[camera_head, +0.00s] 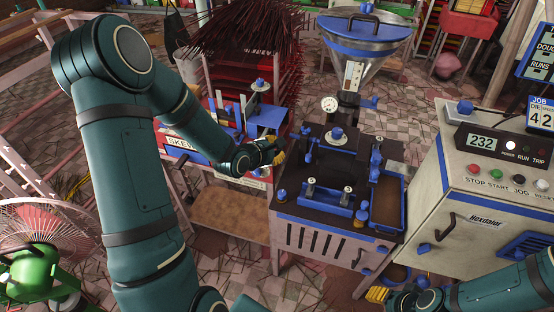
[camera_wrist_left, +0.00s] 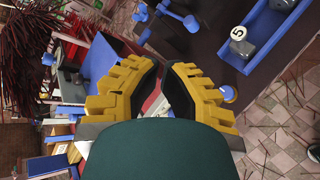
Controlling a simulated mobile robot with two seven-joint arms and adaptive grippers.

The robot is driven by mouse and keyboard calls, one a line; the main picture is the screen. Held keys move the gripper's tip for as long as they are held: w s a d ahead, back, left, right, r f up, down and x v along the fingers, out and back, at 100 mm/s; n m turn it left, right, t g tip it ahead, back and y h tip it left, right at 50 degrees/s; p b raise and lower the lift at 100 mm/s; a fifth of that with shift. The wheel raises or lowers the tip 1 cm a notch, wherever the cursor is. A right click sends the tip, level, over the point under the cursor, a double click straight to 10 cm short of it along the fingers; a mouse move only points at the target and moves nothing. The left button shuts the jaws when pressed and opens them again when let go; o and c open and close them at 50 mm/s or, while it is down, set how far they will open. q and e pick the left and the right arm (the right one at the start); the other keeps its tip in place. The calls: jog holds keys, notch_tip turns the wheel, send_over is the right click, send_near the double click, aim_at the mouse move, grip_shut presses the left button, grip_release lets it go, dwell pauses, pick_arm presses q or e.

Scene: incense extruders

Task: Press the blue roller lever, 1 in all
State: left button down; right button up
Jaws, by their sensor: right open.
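Several small blue knobs and lever parts stand on the dark-topped machine (camera_head: 330,238). One blue upright part (camera_head: 376,158) stands at its right side, and a blue knob (camera_head: 282,195) is at its front left corner. I cannot tell for sure which is the roller lever. My left gripper (camera_head: 279,156) is just off the machine's left edge. My right gripper (camera_head: 378,294) is open, low in front of the machine.
A control cabinet (camera_head: 440,205) with a 232 display stands on the right. A steel hopper (camera_head: 362,35) rises behind the machine. A red stand with a blue fixture (camera_head: 268,122) and dark sticks (camera_head: 240,30) is on the left. A fan (camera_head: 40,225) stands at lower left.

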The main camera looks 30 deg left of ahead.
pick_arm(q)
jog(key=shift+f, duration=0.15)
jog(key=shift+w+f+b, duration=0.1)
jog(key=shift+f+b, duration=0.2)
jog(key=shift+w+a+f+b, duration=0.1)
jog(key=shift+w+f+b, duration=0.15)
jog(key=shift+f+b, duration=0.65)
dwell(1.6)
jog(key=shift+f, duration=0.1)
dwell(0.4)
jog(key=shift+s+r+p, duration=0.2)
jog(key=shift+r+p, duration=0.5)
jog(key=shift+r, duration=0.05)
jog(key=shift+s+r+p, duration=0.2)
jog(key=shift+r+p, duration=0.5)
jog(key=r+p, duration=0.1)
jog(key=s+r+p, duration=0.1)
jog(key=r, duration=0.1)
jog(key=r+p, duration=0.2)
jog(key=shift+s+d, duration=0.15)
jog(key=shift+d, duration=0.1)
jog(key=shift+f, duration=0.15)
